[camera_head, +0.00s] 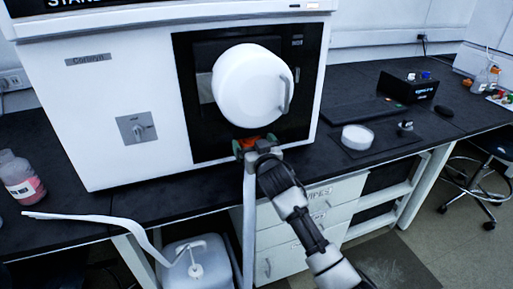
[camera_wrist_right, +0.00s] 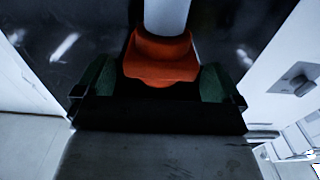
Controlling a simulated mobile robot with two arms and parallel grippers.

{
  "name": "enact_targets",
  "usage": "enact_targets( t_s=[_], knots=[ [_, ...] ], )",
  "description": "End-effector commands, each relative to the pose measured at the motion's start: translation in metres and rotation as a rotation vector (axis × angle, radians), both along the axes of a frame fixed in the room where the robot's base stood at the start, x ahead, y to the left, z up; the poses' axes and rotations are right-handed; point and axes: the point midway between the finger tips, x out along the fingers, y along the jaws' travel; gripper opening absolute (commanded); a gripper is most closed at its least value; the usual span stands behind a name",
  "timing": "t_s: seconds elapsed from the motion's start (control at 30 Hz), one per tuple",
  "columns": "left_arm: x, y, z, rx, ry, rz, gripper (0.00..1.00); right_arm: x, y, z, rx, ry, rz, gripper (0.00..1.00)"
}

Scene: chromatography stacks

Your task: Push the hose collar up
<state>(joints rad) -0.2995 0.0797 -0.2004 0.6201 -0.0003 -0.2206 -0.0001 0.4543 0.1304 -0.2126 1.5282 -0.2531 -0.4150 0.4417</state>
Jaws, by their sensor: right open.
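The hose collar is a small orange piece (camera_head: 262,141) just below the large white round container at the black front panel. In the right wrist view the orange collar (camera_wrist_right: 160,62) sits around the lower end of a white tube (camera_wrist_right: 167,14). My right gripper (camera_head: 258,147) is open with its green-padded fingers either side of the collar. In the wrist view the right gripper (camera_wrist_right: 158,84) has the collar between its fingers, with a gap at the left finger; contact on the right is unclear. My left gripper is not in view.
The white instrument (camera_head: 110,115) stands on the black bench, with the white container (camera_head: 250,88) on its front. A white hose (camera_head: 112,221) hangs over the bench edge by a jug (camera_head: 195,265). A bottle (camera_head: 20,180) stands left; a white dish (camera_head: 357,137) lies right.

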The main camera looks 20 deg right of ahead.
Motion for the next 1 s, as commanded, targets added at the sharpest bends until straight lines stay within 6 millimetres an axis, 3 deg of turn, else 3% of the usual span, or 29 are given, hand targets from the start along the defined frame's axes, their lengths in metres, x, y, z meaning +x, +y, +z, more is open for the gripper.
enact_targets(
  t_s=[0.17,0.4,0.6,1.0],
  knots=[
    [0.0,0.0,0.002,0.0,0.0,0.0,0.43,-0.021,-0.001,-0.001,0.0,0.0,0.001,0.98],
    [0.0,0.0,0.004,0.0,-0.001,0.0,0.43,-0.07,-0.003,-0.001,0.001,0.001,0.0,0.98],
    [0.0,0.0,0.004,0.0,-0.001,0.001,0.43,-0.099,-0.004,-0.001,0.001,0.001,0.0,0.98],
    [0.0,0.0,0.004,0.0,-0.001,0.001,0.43,-0.107,-0.004,0.0,0.0,-0.001,0.0,0.98]
  ],
)
